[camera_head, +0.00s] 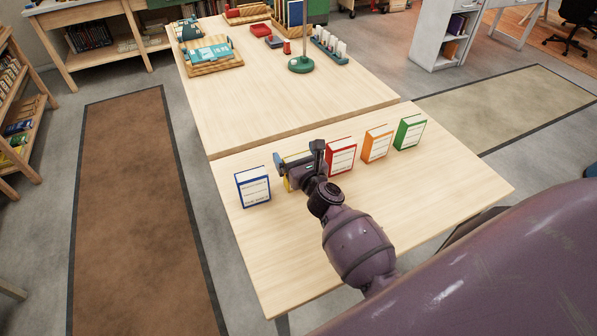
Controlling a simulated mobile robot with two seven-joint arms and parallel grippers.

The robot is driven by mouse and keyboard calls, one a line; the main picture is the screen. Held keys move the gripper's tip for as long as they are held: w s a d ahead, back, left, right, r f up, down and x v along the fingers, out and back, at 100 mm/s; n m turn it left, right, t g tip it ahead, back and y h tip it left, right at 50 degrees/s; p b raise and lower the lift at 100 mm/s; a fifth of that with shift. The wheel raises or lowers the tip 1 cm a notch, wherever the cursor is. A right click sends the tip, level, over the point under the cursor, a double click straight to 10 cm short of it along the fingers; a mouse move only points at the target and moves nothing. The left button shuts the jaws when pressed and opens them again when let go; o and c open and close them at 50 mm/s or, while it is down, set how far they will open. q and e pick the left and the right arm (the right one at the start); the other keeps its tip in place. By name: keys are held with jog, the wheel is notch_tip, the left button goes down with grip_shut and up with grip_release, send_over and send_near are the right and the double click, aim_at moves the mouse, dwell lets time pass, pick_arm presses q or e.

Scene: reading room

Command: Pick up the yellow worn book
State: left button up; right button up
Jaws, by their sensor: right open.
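The yellow book (287,184) stands on the near table, mostly hidden behind my right gripper; only a narrow yellow edge shows. My right gripper (298,157) is at this book, with its fingers apart, one toward the left and one toward the right. I cannot tell whether the fingers touch the book or how worn it is. My left gripper is not in view.
A blue book (254,187) stands just left of my gripper. Red (341,156), orange (377,144) and green (409,132) books stand to its right. The far table (270,100) holds trays and a green-based stand (301,65). The near table's front is clear.

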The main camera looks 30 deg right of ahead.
jog(key=shift+w, duration=0.2)
jog(key=c, duration=1.1)
jog(key=shift+r, duration=0.1)
